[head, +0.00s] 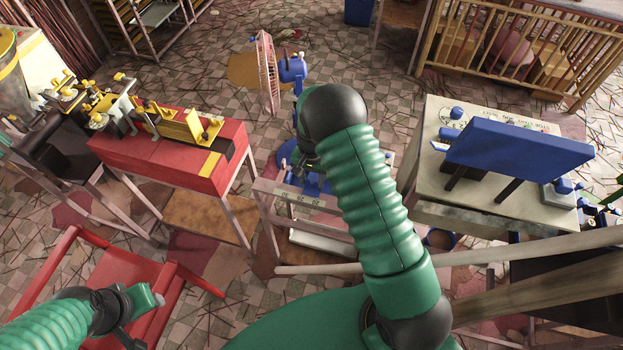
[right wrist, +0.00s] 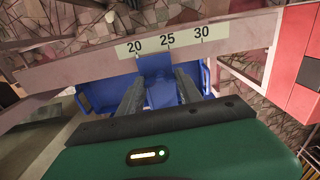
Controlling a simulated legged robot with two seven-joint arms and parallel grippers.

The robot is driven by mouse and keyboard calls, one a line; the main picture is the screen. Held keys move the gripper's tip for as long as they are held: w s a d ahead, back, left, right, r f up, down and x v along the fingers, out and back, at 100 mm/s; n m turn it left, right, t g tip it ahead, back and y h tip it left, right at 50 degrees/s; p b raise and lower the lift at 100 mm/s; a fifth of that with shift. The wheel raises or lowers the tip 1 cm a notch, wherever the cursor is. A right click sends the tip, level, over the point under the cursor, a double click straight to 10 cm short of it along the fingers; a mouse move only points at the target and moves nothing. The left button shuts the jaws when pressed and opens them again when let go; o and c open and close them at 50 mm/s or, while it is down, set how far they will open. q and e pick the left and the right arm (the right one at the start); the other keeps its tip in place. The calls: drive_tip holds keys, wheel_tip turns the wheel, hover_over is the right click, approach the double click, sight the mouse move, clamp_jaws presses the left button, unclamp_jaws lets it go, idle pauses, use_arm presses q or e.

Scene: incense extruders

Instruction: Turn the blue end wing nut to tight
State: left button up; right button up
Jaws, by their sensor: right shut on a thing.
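The blue wing nut (right wrist: 156,72) shows in the right wrist view just below the 20-25-30 scale strip. Its blue parts reach out to both sides. The two dark fingers of my right gripper (right wrist: 160,98) are shut on its middle part. In the head view blue parts (head: 316,184) show beside the pale frame, and my right forearm hides most of the grip. How tight the nut is cannot be told. My left gripper (head: 143,302) is at the lower left of the head view, over the red frame and away from the nut; its finger opening is unclear.
The pale frame (head: 282,192) carries the scale. A red bench (head: 150,163) with yellow fittings stands left. A pale cabinet (head: 440,190) with a blue panel (head: 520,150) stands right. A red frame (head: 100,275) is at lower left. Patterned floor lies between them.

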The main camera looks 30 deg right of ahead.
idle(0.3)
drive_tip(key=o, duration=1.4)
wheel_tip(320, 180, up, 17)
drive_tip(key=shift+w+f+b, duration=0.1)
drive_tip(key=shift+f+b, duration=0.05)
drive_tip(key=shift+b, duration=0.8)
drive_tip(key=s+a+n+t, duration=0.1)
drive_tip(key=s+a+n, duration=0.2)
drive_tip(key=s, duration=0.2)
drive_tip(key=s+a+f+n, duration=0.1)
drive_tip(key=s+a+n, duration=0.2)
drive_tip(key=s+a, duration=0.1)
drive_tip(key=s+a+f+n+t, duration=0.1)
drive_tip(key=s+a+n, duration=0.2)
drive_tip(key=s, duration=0.4)
drive_tip(key=shift+a+f+n+t, duration=0.2)
drive_tip(key=shift+a+n+t, duration=0.1)
drive_tip(key=shift+a, duration=0.4)
